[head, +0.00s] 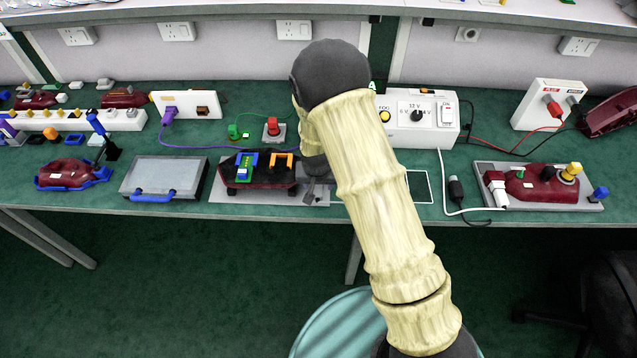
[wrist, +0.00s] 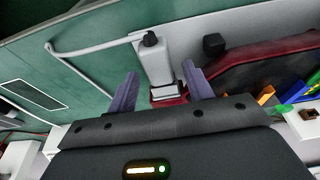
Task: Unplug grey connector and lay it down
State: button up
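The grey connector (wrist: 153,62) shows in the wrist view as a pale block with a dark cap at its far end. Its near end meets a dark red housing (wrist: 170,101), and it looks plugged in there. My gripper (wrist: 160,69) is open, with its two purple-grey fingers on either side of the connector and gaps visible to both.
A grey cable (wrist: 92,47) runs left from the connector in the wrist view. A dark block (wrist: 213,44) stands close to the right finger.

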aim_at(318, 195)
jog(key=c, duration=1)
jog(key=shift+s, duration=0.1)
jog(key=shift+s, duration=0.1)
jog(key=shift+s, duration=0.35)
jog(key=shift+s, duration=1.05)
jog(key=shift+s, duration=0.8)
